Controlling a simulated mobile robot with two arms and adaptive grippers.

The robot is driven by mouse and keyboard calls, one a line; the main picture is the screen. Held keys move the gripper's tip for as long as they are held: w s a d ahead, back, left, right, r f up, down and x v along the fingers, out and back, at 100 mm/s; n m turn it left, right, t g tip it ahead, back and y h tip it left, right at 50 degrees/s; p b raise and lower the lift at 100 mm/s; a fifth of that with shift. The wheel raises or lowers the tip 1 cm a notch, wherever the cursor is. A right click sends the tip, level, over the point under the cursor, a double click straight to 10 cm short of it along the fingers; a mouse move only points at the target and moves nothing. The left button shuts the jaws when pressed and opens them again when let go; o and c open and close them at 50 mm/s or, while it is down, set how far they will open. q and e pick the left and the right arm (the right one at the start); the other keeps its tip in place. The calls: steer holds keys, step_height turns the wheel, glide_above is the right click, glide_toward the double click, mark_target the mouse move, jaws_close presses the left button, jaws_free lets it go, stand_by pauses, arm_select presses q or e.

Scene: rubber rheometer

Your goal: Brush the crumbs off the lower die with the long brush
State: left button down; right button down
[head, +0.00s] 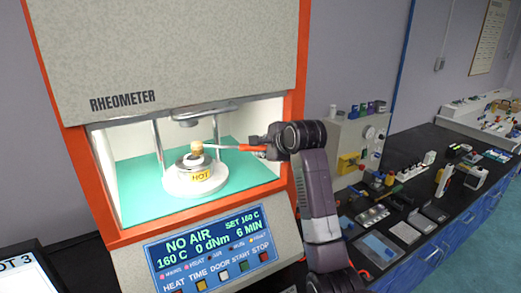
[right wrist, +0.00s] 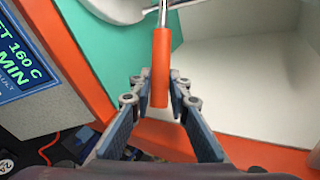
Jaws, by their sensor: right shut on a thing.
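The long brush has an orange handle (head: 252,148) and a thin metal shaft; the handle also shows in the right wrist view (right wrist: 161,55). My right gripper (head: 269,146) is shut on the handle, its fingers on both sides of it in the right wrist view (right wrist: 160,88). The brush's pale tan head (head: 197,147) is inside the open chamber, at the top of the lower die (head: 186,183). I cannot tell whether the bristles touch it. The lower die is a round pale block with a yellow HOT label. Crumbs are too small to make out. My left gripper is out of view.
The rheometer's orange frame (head: 296,187) surrounds the chamber opening. The upper die (head: 185,113) hangs above the lower die, with upright posts nearby. The control panel (head: 213,243) reads NO AIR and 160 C. A black bench (head: 437,217) with many small items stands at right.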

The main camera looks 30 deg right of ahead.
steer(key=s, duration=1.9)
steer(key=shift+s+a, duration=0.25)
steer(key=s+a+f+n+g+y+b, duration=0.1)
steer(key=s+a+f+n+y+b, duration=0.2)
steer(key=a+f, duration=0.3)
steer(key=s+a+f+n+g+y+b, duration=0.2)
steer(key=s+a+f+n+y+b, duration=0.2)
steer(key=f, duration=0.7)
steer(key=s+a+f+n+g+y+b, duration=0.2)
steer(key=s+a+f+n+y+b, duration=0.1)
steer(key=a+f+b, duration=0.4)
steer(key=shift+s+a+f+n+y, duration=0.35)
steer(key=shift+s+f+n, duration=0.3)
steer(key=shift+s+n, duration=0.3)
steer(key=shift+d, duration=0.1)
